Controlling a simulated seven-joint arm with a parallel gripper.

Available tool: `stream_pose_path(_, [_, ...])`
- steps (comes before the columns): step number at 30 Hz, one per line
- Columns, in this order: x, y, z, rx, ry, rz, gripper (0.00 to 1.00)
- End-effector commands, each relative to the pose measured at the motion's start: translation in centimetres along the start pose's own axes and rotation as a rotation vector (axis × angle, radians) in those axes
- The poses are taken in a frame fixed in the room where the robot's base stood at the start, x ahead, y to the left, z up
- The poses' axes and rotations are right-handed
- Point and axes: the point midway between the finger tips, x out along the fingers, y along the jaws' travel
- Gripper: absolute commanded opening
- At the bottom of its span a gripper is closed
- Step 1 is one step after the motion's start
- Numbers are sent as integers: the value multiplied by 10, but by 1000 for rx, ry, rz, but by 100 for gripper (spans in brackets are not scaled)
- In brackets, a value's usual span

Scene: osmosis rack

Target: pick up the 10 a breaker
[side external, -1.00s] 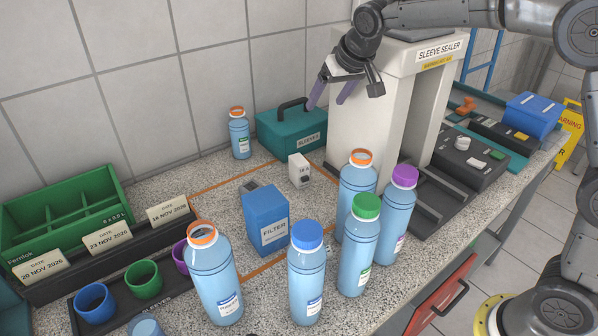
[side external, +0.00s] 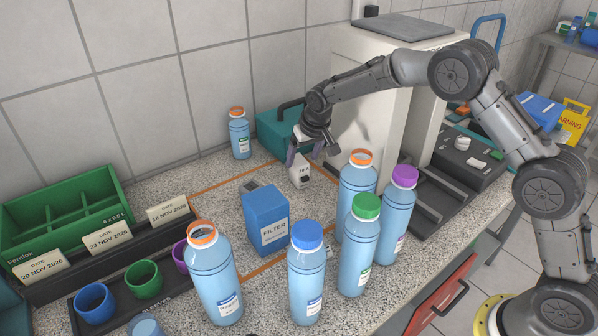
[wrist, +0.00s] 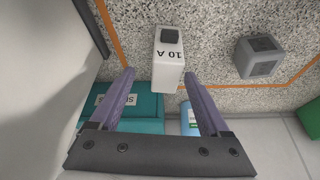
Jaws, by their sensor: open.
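The 10 A breaker (side external: 299,176) is a small white block with a dark switch, standing on the speckled counter inside the orange outline. In the wrist view the breaker (wrist: 168,62), marked "10 A", lies ahead of the fingertips, roughly between their lines. My gripper (side external: 305,157) is open and empty, just above and behind the breaker in the side view. Its purple fingers also show in the wrist view (wrist: 160,82), apart from the breaker. The breaker's upper part is partly covered by my gripper in the side view.
A grey block (wrist: 259,57) sits near the breaker. The blue filter box (side external: 266,222) stands in front, with several capped bottles around it. The white sleeve sealer (side external: 362,100) rises to the right.

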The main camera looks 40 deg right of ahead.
Motion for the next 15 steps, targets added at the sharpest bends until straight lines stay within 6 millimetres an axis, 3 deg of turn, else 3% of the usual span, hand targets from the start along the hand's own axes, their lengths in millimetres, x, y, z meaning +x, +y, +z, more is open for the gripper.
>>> stream_pose_path(10, [42, -8, 0, -1, -3, 0, 80])
stream_pose_path(15, [52, -8, -1, -1, 0, -1, 80])
